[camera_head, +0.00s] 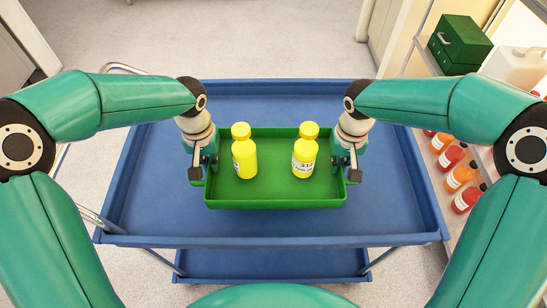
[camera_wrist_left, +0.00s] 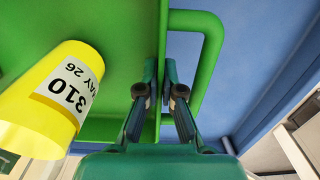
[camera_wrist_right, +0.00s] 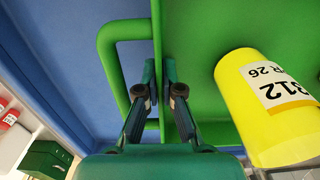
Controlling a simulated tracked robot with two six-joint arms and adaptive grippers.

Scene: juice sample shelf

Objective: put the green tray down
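The green tray (camera_head: 270,203) is level over the blue cart top, with two yellow bottles standing in it. I cannot tell whether its base touches the cart. The left bottle (camera_head: 244,155) is labelled 310 in the left wrist view (camera_wrist_left: 52,95). The right bottle (camera_head: 304,152) is labelled 312 in the right wrist view (camera_wrist_right: 265,105). My left gripper (camera_head: 203,165) is at the tray's left end, its fingers (camera_wrist_left: 160,75) closed around the end wall. My right gripper (camera_head: 346,163) is at the right end, its fingers (camera_wrist_right: 160,75) likewise closed around that wall.
The blue cart (camera_head: 390,190) has bare top surface around the tray and a lower shelf. A shelf at the right holds several red and orange bottles (camera_head: 459,178), a dark green box (camera_head: 460,45) and a white jug (camera_head: 517,68).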

